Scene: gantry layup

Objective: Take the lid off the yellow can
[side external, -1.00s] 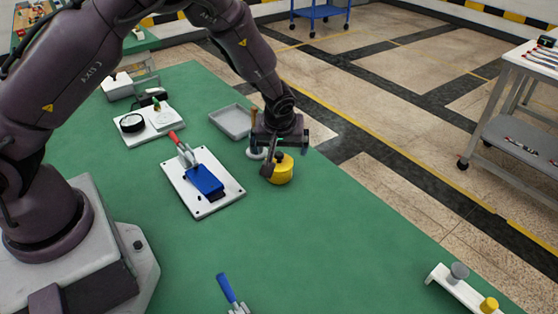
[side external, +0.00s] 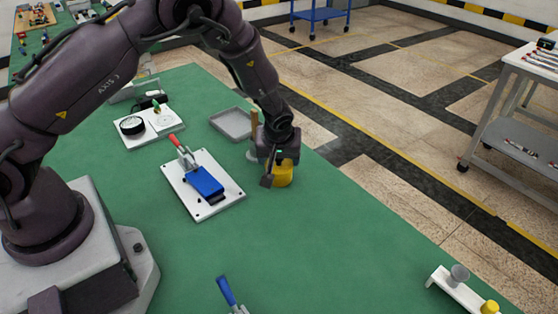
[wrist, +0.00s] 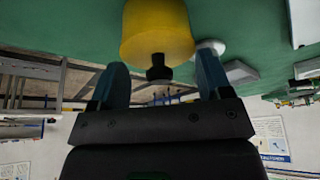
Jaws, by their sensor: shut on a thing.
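The yellow can (side external: 284,177) stands upright on the green bench, near its right edge, partly covered by my gripper. In the wrist view the yellow can (wrist: 155,22) shows upside down, with a black knob (wrist: 159,72) on the yellow lid (wrist: 150,51) pointing at my palm. My gripper (side external: 277,166) is over the can from above. In the wrist view its two fingers (wrist: 159,68) flank the lid and knob, shut on the lid; the exact contact is hard to see. The lid still sits on the can.
A grey tray (side external: 232,124) lies behind the can. A white plate (side external: 220,207) with a blue block and a red-handled clamp is to the left. A round white-based item (wrist: 211,46) stands close beside the can. Open bench lies in front.

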